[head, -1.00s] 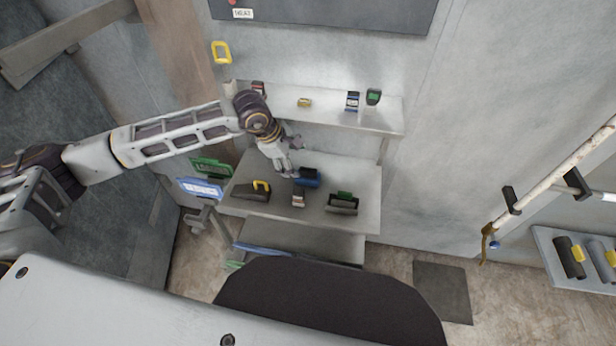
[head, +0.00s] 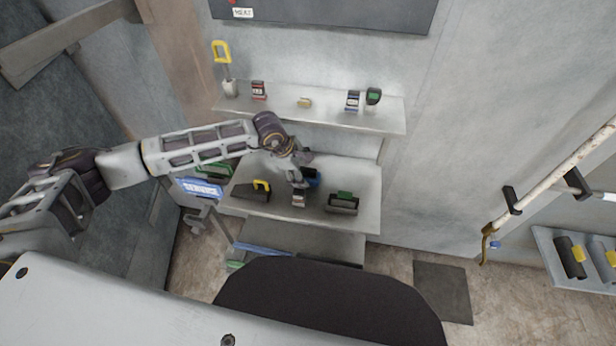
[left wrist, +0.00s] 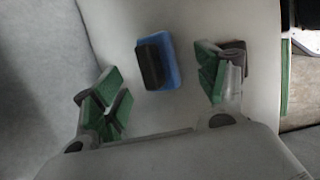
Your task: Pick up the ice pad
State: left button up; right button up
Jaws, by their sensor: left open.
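A blue pad with a dark block on it (head: 313,178), which I take for the ice pad, sits on the middle shelf and is partly hidden by my left gripper (head: 299,190). In the left wrist view the blue pad (left wrist: 172,62) lies just beyond the space between the fingertips. My left gripper also shows in that view (left wrist: 162,92), with its green-padded fingers spread wide and nothing between them. I see no contact with the pad. My right gripper is not in view.
An upper shelf (head: 330,117) with small items lies behind. A pipe (head: 560,172) runs at right.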

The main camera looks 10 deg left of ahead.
aim_at(306, 174)
pick_arm(q)
jog(key=shift+x, duration=2.6)
jog(key=shift+w, duration=0.2)
jog(key=c, duration=1.1)
jog(key=shift+r, duration=0.2)
